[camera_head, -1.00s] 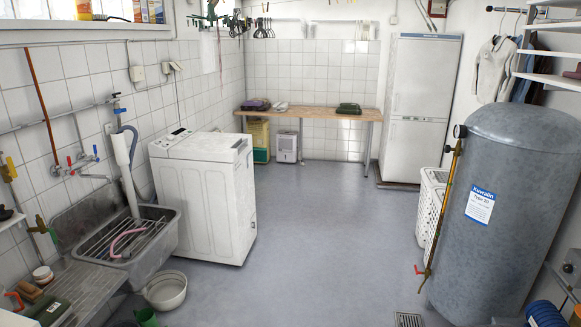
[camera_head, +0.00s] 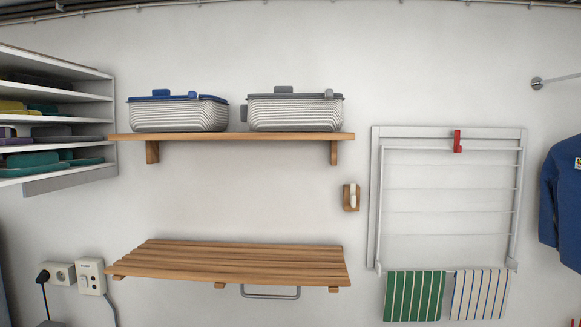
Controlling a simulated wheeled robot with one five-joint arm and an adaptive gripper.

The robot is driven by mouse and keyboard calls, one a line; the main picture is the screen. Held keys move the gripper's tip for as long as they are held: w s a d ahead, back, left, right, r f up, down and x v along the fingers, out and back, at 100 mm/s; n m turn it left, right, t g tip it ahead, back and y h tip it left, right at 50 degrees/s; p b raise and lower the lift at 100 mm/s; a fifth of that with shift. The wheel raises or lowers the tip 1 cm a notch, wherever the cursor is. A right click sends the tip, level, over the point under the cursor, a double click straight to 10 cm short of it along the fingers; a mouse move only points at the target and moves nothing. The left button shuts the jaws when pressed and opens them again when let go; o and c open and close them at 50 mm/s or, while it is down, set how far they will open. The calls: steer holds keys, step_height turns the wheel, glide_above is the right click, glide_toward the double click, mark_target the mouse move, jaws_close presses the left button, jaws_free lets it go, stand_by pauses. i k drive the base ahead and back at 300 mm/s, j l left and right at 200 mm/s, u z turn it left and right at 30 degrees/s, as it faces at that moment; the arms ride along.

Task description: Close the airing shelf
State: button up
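A slatted wooden shelf (camera_head: 230,261), which best fits the airing shelf, juts out from the white wall in the lower middle of the view. Its slats lie about level, so it looks folded down and open, and nothing lies on it. A grey metal bar handle (camera_head: 270,295) shows below its front edge. A small wooden block with a pale catch or hook (camera_head: 351,197) is fixed to the wall, above and to the right of the slatted shelf. My gripper is not in view.
Above, a plain wooden shelf (camera_head: 235,136) holds a blue-lidded basket (camera_head: 178,115) and a grey-lidded basket (camera_head: 295,113). A white wall rack (camera_head: 374,200) with a red clip and two striped cloths is at right. White shelves (camera_head: 50,185) and sockets (camera_head: 90,277) are at left.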

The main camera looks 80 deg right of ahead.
mark_target(219, 263)
steer(key=z, duration=2.5)
steer(key=u, duration=0.25)
